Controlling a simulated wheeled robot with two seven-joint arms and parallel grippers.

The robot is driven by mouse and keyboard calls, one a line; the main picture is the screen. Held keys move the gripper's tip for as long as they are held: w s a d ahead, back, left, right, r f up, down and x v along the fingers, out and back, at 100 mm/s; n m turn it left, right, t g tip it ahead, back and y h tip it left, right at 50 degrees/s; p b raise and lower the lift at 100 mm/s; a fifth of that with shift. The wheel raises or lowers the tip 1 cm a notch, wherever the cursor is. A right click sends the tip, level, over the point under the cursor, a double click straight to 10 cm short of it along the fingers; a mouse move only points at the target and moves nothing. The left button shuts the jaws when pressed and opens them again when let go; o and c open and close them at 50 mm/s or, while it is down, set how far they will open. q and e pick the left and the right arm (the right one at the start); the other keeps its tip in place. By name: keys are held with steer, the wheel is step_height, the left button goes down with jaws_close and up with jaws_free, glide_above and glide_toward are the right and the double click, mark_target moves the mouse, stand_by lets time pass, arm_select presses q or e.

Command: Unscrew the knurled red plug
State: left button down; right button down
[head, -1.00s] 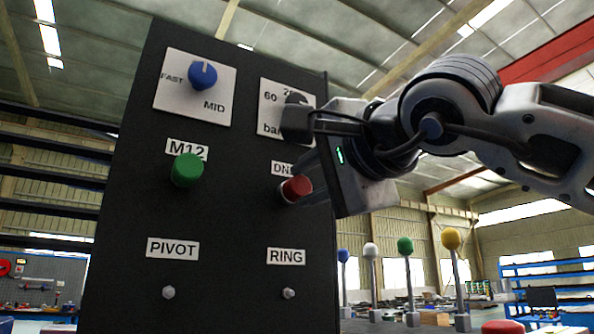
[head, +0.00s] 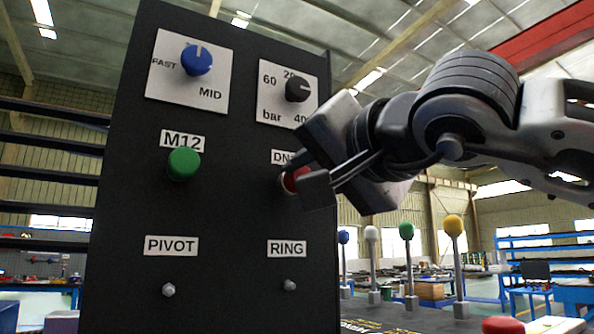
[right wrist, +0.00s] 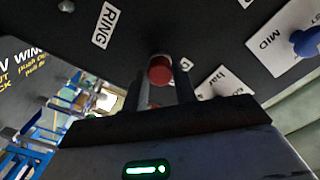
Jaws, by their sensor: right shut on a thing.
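The red plug (head: 292,179) sits on the black panel (head: 230,215) under the partly covered DN label, to the right of the green plug (head: 184,163). My right gripper (head: 306,178) comes in from the right and is shut on the red plug, hiding most of it. In the right wrist view the red plug (right wrist: 160,69) shows as a round cap between the two fingers (right wrist: 161,92), in front of the panel. The knurling is too small to make out. My left gripper is not in view.
A blue knob (head: 196,60) and a black knob (head: 298,89) on white plates stick out above the plugs. Two small studs (head: 169,289) are below. Several levers with coloured balls (head: 406,231) stand to the right, behind the panel's edge.

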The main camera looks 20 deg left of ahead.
steer(key=shift+w+a+f, duration=0.1)
steer(key=shift+f, duration=0.05)
steer(key=n+p, duration=0.2)
steer(key=n, duration=0.3)
steer(key=shift+p, duration=0.4)
steer(key=n+p, duration=0.2)
steer(key=n, duration=0.3)
steer(key=shift+p, duration=0.3)
